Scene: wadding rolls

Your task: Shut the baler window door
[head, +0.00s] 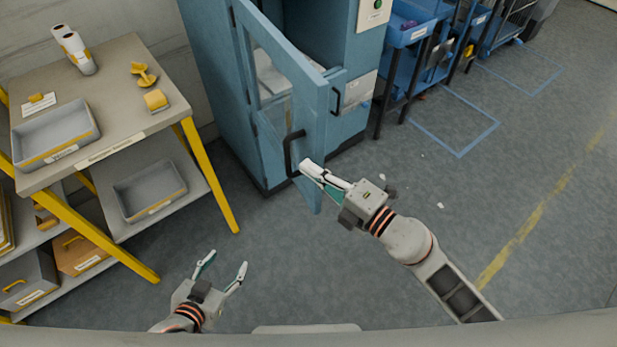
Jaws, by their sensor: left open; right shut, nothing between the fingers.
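The blue baler (217,75) stands at the top centre. Its blue-framed window door (312,101) is swung open toward me, with a black bar handle (288,153) near its free edge. My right gripper (308,168) is shut, with its fingertips right at the door's free edge beside the lower end of the handle. I cannot tell whether they touch the door. Nothing shows between its fingers. My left gripper (226,264) is open and empty above the floor at the lower left, well apart from the door. Part of the baler's inside is hidden behind the door.
A workbench (125,60) with yellow legs stands on the left, with a grey tray (57,133), white rolls (75,50) and yellow tools on it. Blue carts (412,35) stand at the upper right. The floor right of the baler is mostly clear, with small white scraps.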

